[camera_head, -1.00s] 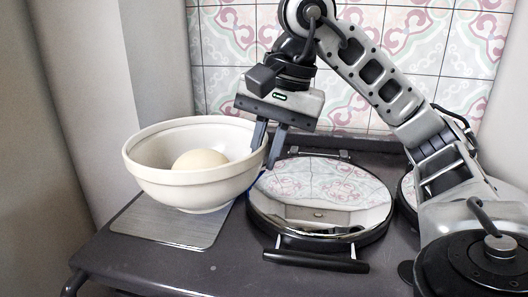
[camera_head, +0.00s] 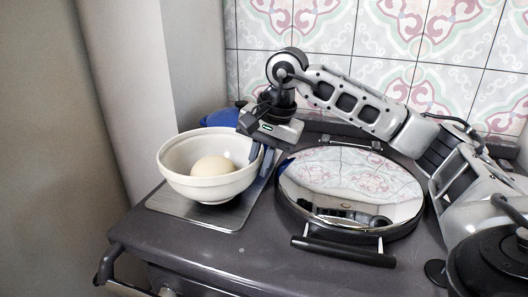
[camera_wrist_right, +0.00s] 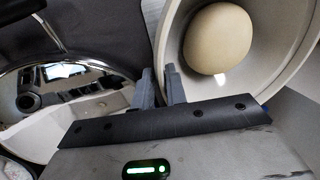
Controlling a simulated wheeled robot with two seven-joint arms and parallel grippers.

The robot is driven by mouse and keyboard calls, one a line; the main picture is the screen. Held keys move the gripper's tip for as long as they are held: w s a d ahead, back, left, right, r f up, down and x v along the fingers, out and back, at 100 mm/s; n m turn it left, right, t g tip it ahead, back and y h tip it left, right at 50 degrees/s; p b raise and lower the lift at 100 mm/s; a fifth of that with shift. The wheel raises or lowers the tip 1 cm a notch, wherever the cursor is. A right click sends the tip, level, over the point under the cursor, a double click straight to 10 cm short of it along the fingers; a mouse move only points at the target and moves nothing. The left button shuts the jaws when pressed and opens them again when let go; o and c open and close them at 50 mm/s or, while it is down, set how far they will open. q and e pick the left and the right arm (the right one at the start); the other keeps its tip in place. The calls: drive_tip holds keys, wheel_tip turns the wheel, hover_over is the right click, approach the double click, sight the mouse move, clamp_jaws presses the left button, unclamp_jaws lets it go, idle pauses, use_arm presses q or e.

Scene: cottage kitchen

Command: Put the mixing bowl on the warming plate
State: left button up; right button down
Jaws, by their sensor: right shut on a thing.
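The mixing bowl (camera_head: 205,187) is cream, with a pale round dough-like ball (camera_head: 212,167) inside. It is upright over the flat grey metal warming plate (camera_head: 228,219), at the left of the dark stove top. Its base looks to be on the plate, but contact cannot be seen for certain. My right gripper (camera_head: 262,158) is shut on the bowl's right rim. In the right wrist view, the fingers of the right gripper (camera_wrist_right: 160,88) straddle the wall of the bowl (camera_wrist_right: 172,40), with the ball (camera_wrist_right: 217,39) to the right. My left gripper is not in view.
A round mirror-like hob lid (camera_head: 350,183) with a black front handle (camera_head: 343,251) lies right of the warming plate. A blue object (camera_head: 218,118) is partly hidden behind the bowl. A tiled wall (camera_head: 390,60) stands behind, and a rail (camera_head: 105,263) runs along the front edge.

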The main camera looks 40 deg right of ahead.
drive_tip(key=shift+f, duration=0.85)
drive_tip(key=c, duration=1.4)
unclamp_jaws()
drive_tip(key=shift+s+f, duration=0.1)
drive_tip(key=shift+f, duration=0.1)
drive_tip(key=shift+c, duration=0.2)
drive_tip(key=shift+r, duration=0.1)
drive_tip(key=v, duration=1.2)
drive_tip(key=shift+p, duration=0.4)
